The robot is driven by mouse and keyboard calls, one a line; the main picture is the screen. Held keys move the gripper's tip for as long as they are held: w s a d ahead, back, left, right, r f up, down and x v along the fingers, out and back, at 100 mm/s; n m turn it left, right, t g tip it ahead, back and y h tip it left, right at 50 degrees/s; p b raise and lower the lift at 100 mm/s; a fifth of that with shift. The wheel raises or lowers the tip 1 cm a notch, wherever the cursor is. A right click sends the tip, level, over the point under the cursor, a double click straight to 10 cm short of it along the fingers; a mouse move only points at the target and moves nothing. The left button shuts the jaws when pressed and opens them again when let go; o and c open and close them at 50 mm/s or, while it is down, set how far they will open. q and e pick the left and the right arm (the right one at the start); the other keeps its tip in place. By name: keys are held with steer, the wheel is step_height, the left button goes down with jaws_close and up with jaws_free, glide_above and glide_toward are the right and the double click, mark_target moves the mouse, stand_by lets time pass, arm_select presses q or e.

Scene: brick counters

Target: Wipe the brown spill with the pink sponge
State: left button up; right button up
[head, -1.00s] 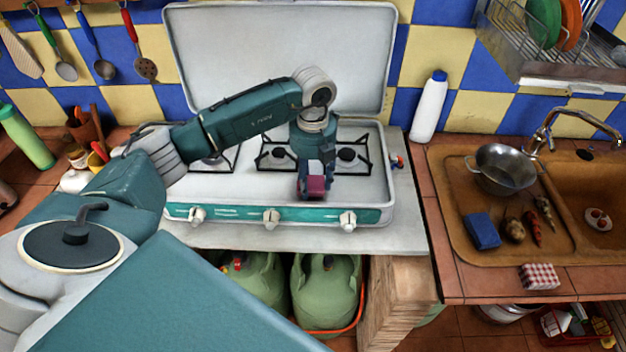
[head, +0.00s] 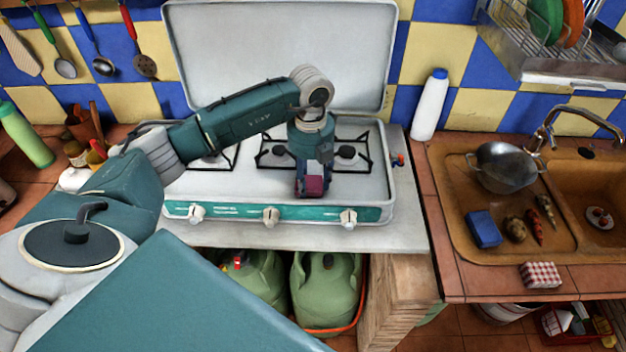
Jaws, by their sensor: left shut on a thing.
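The pink sponge (head: 315,184) shows at the front part of the white gas stove (head: 380,200), just behind its teal front panel. My left gripper (head: 311,178) is shut on the sponge and points down over the stove top, between the burners. I cannot tell whether the sponge touches the stove surface. No brown spill shows; the gripper and sponge cover part of the stove top. My right gripper is not in view.
The stove's raised lid (head: 280,50) stands behind my arm. Burner grates (head: 345,153) lie near the gripper. A white bottle (head: 429,105) stands right of the stove.

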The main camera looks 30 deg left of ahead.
arm_select(q)
steer(key=shift+s+a, duration=0.35)
steer(key=shift+a, duration=0.2)
steer(key=shift+s+a, duration=0.35)
steer(key=shift+a, duration=0.2)
steer(key=shift+w+d, duration=0.6)
steer(key=shift+d, duration=0.35)
steer(key=shift+w+d+b, duration=0.25)
steer(key=shift+w+d, duration=0.25)
steer(key=shift+d, duration=0.35)
steer(key=shift+w+d+b, duration=0.2)
steer(key=shift+w+d, duration=0.25)
steer(key=shift+d, duration=0.35)
steer(key=shift+s+a+f, duration=0.1)
steer(key=shift+s+a, duration=0.4)
steer(key=shift+a, duration=0.3)
steer(key=shift+s+a, duration=0.5)
steer(key=shift+a, duration=0.3)
steer(key=shift+s+a, duration=0.3)
steer(key=shift+a, duration=0.2)
steer(key=shift+s+a, duration=0.25)
steer(key=shift+a, duration=0.25)
steer(key=shift+d, duration=0.15)
